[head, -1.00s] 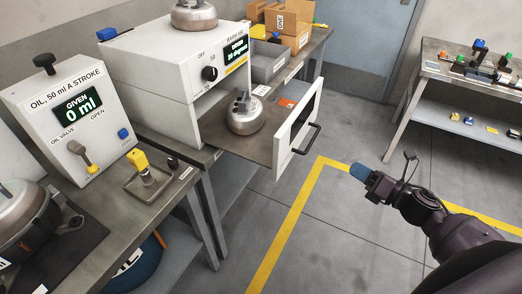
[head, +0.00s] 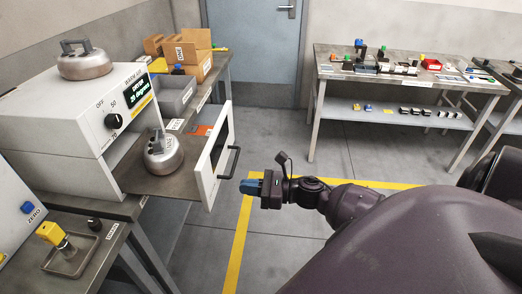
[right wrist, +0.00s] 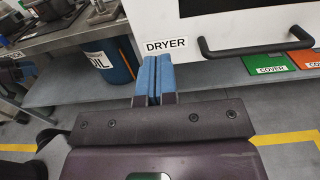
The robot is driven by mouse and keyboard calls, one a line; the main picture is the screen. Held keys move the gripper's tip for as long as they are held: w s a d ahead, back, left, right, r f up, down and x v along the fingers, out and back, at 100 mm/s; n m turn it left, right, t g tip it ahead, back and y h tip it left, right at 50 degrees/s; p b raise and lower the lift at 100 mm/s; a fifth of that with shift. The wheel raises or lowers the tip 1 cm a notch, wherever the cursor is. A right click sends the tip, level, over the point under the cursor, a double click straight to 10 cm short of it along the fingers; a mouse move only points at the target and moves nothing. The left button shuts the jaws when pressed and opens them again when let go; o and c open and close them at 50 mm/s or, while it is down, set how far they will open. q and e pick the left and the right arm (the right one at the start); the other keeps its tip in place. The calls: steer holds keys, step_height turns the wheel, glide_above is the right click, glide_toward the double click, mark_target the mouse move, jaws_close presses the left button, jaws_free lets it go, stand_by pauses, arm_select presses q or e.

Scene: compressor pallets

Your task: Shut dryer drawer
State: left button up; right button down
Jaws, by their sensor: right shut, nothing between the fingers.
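The dryer (head: 75,120) is a white box on the bench at the left of the head view, with a dial and a green display. Its drawer (head: 140,182) is pulled out to the right, with a grey compressor (head: 164,157) on its tray. The drawer's white front panel (head: 207,185) carries a black handle (head: 229,163); the handle also shows at the upper right of the right wrist view (right wrist: 255,50). My right gripper (head: 244,187), with blue fingertips, is shut and empty just right of the panel. In the right wrist view its fingers (right wrist: 154,75) are together below the DRYER label.
Another compressor (head: 86,60) sits on top of the dryer. Cardboard boxes (head: 188,52) and grey bins (head: 173,95) stand behind it. A yellow-topped part (head: 55,240) stands in a tray at front left. A parts table (head: 400,75) is at the back right. Open floor lies between.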

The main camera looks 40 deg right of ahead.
mark_target(211, 183)
steer(key=p+x, duration=0.1)
steer(key=x, duration=0.5)
steer(key=shift+w+a, duration=0.6)
steer(key=shift+w, duration=0.05)
arm_select(q)
steer(key=shift+r, duration=0.85)
steer(key=shift+w, duration=0.2)
arm_select(e)
steer(key=shift+w+a, duration=0.1)
steer(key=b+x, duration=0.1)
steer(key=x, duration=0.5)
steer(key=b+x, duration=0.2)
steer(key=x, duration=0.5)
steer(key=b+x, duration=0.2)
steer(key=x, duration=0.5)
steer(key=shift+a+f, duration=0.15)
steer(key=shift+f, duration=0.15)
steer(key=b+x, duration=0.2)
steer(key=x, duration=0.3)
steer(key=shift+w+a+r, duration=0.1)
steer(key=shift+w+a, duration=0.1)
steer(key=shift+w, duration=0.05)
arm_select(q)
step_height(211, 183, down, 7)
steer(key=s, duration=0.1)
steer(key=shift+d+f, duration=0.2)
steer(key=shift+d, duration=0.05)
arm_select(e)
steer(key=shift+w+a+r, duration=0.1)
steer(key=shift+r, duration=0.25)
